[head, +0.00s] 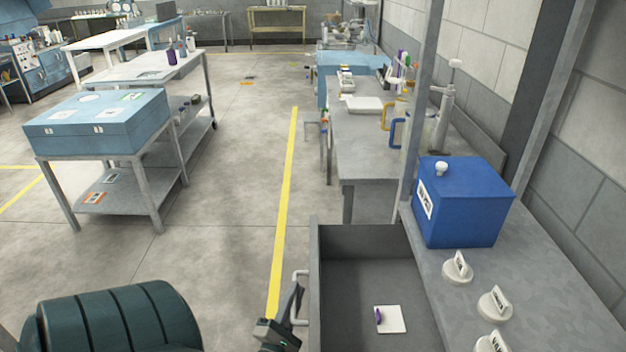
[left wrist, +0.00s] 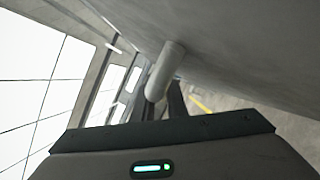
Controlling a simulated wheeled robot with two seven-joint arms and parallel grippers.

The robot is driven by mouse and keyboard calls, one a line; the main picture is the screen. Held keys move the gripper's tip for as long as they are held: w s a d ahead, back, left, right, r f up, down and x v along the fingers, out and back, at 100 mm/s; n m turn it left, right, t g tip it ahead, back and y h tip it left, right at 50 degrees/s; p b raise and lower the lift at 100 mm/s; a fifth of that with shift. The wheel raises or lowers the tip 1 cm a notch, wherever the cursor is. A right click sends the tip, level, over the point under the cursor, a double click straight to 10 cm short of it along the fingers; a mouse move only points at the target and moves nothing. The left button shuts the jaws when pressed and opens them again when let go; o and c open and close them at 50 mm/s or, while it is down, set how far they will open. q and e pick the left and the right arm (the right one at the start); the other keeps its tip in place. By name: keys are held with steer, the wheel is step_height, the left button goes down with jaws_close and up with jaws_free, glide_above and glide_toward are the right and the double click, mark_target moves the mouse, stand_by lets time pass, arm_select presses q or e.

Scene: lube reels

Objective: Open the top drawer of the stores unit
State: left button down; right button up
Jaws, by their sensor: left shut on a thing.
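The stores unit (head: 560,285) runs along the right of the head view. Its top drawer (head: 355,262) stands pulled out, with its grey inside showing. A white card with a small purple item (head: 390,319) lies in it. The pale bar handle (head: 300,276) is on the drawer's front, facing left. My left gripper (head: 289,312) is at this handle, shut on it. In the left wrist view the handle's round post (left wrist: 164,70) meets the grey drawer front (left wrist: 245,50), and the dark fingers reach it. My right gripper is not in view.
A blue box (head: 465,210) and white knobbed items (head: 457,268) stand on the unit's top. A grey bench (head: 365,150) stands beyond the drawer. The floor left of the drawer is clear around a yellow line (head: 287,190). A dark ribbed rounded form fills the lower left.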

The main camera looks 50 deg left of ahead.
arm_select(q)
steer(key=shift+s+a+f, duration=0.1)
steer(key=shift+s+a, duration=0.2)
steer(key=shift+s, duration=0.1)
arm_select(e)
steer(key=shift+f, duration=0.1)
arm_select(q)
steer(key=c, duration=1.8)
jaws_free()
steer(key=shift+o, duration=0.2)
